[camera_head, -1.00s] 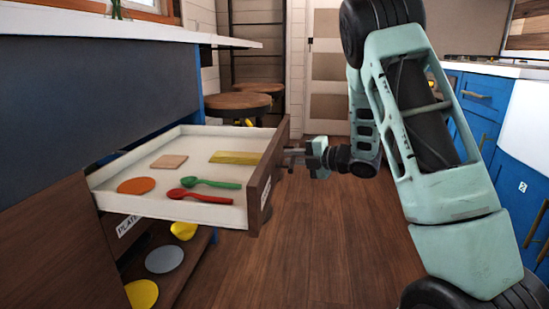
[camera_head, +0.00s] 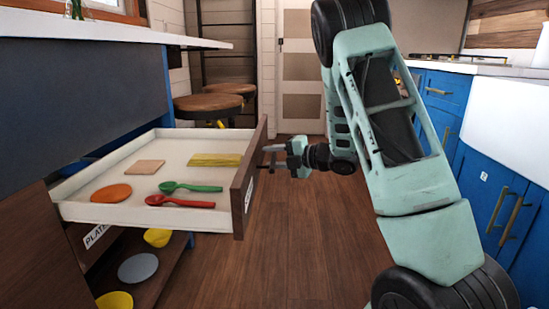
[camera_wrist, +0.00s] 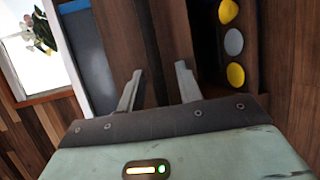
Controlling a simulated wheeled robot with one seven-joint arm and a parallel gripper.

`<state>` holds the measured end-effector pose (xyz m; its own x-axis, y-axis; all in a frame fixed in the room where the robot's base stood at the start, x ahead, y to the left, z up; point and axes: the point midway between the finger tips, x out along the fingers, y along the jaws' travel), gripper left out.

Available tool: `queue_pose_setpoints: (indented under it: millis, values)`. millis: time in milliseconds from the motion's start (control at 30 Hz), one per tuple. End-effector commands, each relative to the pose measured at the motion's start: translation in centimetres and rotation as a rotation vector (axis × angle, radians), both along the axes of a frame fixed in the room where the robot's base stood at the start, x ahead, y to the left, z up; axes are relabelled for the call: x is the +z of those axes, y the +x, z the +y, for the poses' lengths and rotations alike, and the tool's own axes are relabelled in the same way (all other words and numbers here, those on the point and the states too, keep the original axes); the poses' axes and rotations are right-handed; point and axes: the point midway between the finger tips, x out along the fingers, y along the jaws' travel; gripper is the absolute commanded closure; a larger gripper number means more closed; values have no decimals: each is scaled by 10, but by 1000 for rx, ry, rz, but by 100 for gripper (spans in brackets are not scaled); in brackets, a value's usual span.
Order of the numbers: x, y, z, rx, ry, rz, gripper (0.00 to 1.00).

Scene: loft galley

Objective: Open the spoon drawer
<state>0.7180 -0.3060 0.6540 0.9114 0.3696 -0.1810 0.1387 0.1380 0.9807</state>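The spoon drawer (camera_head: 75,211) is pulled out of the left cabinet in the head view, its white inside showing. A red spoon (camera_head: 180,202) and a green spoon (camera_head: 190,187) lie in it. Its brown front (camera_head: 246,185) faces my gripper. My gripper (camera_head: 270,157) is just to the right of that front, its fingers apart. In the wrist view the two fingers of my gripper (camera_wrist: 157,88) are also spread, with nothing clearly seen between them. A handle cannot be made out, nor whether the fingers touch the front.
An orange disc (camera_head: 111,193), a tan square (camera_head: 144,167) and a yellow piece (camera_head: 215,160) also lie in the drawer. An open compartment below holds a grey plate (camera_head: 138,268) and yellow bowls (camera_head: 157,237). Stools (camera_head: 208,104) stand behind. The wooden floor (camera_head: 300,240) is clear between the cabinets.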

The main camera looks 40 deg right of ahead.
Motion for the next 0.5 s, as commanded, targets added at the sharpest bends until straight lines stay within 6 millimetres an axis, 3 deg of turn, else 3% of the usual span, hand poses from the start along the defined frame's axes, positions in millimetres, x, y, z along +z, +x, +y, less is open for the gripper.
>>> queue_pose_setpoints:
  millis: [233,500]
  values:
    - [5,-16,-8,-4,1,1,65]
    - [17,-71,-30,-6,1,2,65]
